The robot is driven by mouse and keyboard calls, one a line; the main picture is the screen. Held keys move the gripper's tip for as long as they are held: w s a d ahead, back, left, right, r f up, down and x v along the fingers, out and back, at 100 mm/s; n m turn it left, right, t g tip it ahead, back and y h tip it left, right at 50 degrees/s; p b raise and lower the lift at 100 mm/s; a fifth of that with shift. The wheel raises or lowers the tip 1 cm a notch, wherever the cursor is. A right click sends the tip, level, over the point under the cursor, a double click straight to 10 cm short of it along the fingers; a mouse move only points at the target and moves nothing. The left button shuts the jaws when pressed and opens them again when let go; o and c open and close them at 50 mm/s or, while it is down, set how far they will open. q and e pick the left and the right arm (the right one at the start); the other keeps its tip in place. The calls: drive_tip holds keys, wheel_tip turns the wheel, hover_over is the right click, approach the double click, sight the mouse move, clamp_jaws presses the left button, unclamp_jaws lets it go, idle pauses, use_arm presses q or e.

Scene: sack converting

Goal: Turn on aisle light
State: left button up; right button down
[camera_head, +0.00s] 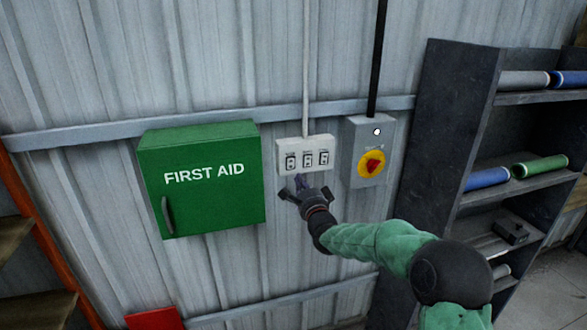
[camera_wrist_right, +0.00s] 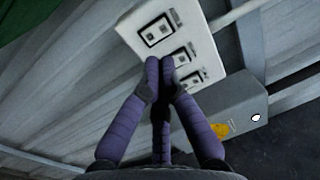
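A white switch panel (camera_head: 305,155) with three switches in a row is fixed to the corrugated wall. My right gripper (camera_head: 296,184) is just below and in front of the panel, nearest its left and middle switches in the head view. In the right wrist view the panel (camera_wrist_right: 150,30) is ahead, and the gripper's purple fingertips (camera_wrist_right: 160,64) are together in front of it, partly hiding the switches. Whether the fingertips touch the panel I cannot tell. Nothing is seen held between them. My left gripper is not in view.
A green first aid box (camera_head: 205,180) sticks out left of the panel. A grey box with a red and yellow rotary switch (camera_head: 371,163) is to its right. A dark shelf (camera_head: 460,130) with blue and green rolls stands further right. The wall below the panel is clear.

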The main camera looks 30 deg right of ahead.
sight(291, 160)
drive_tip(key=x, duration=0.7)
drive_tip(key=shift+w, duration=0.25)
drive_tip(key=shift+w+b, duration=0.1)
drive_tip(key=shift+b, duration=0.3)
drive_tip(key=shift+d+r+g, duration=0.1)
drive_tip(key=shift+r+g, duration=0.2)
drive_tip(key=shift+r, duration=0.35)
drive_tip(key=shift+w, duration=0.1)
drive_tip(key=shift+b, duration=0.45)
drive_tip(key=shift+r, duration=0.1)
